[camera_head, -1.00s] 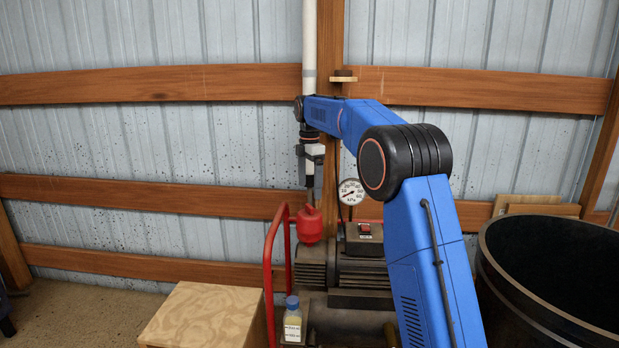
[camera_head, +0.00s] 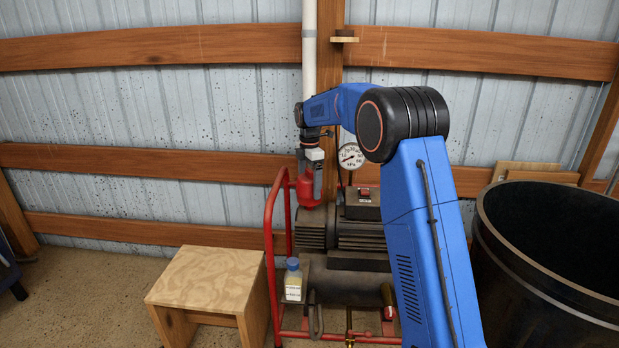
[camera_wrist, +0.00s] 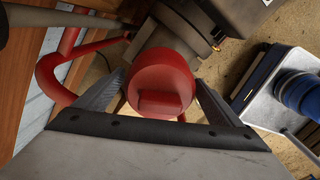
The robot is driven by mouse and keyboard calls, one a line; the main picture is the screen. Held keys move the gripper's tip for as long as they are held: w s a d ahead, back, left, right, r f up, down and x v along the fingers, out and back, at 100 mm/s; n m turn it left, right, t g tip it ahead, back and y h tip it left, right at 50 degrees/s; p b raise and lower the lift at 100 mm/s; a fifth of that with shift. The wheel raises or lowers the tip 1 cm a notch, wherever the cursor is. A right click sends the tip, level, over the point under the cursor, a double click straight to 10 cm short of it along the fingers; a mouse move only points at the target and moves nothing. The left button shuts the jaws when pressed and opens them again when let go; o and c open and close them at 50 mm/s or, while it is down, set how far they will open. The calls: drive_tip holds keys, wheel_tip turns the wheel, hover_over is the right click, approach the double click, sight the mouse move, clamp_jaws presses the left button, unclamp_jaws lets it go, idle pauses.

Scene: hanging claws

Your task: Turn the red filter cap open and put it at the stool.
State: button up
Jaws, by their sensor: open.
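My gripper (camera_head: 311,190) points down at the cap, with one finger on each side. My gripper (camera_wrist: 158,92) is open, with gaps showing between the fingers and the cap. The wooden stool (camera_head: 205,277) stands on the floor to the left of the red frame.
A red tube frame (camera_head: 270,250) stands between stool and pump (camera_head: 360,235). A bottle with a blue cap (camera_head: 293,280) stands in front of the pump. A gauge (camera_head: 350,156) is right of my gripper. A large black barrel (camera_head: 548,245) is at the right.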

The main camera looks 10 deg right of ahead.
sight(309, 170)
drive_tip(key=shift+f, duration=0.2)
drive_tip(key=c, duration=1.5)
drive_tip(key=shift+o, duration=0.2)
drive_tip(key=n, duration=0.6)
drive_tip(key=o, duration=1.6)
drive_tip(key=shift+n, duration=0.4)
drive_tip(key=shift+o, duration=0.7)
drive_tip(key=shift+r, duration=3)
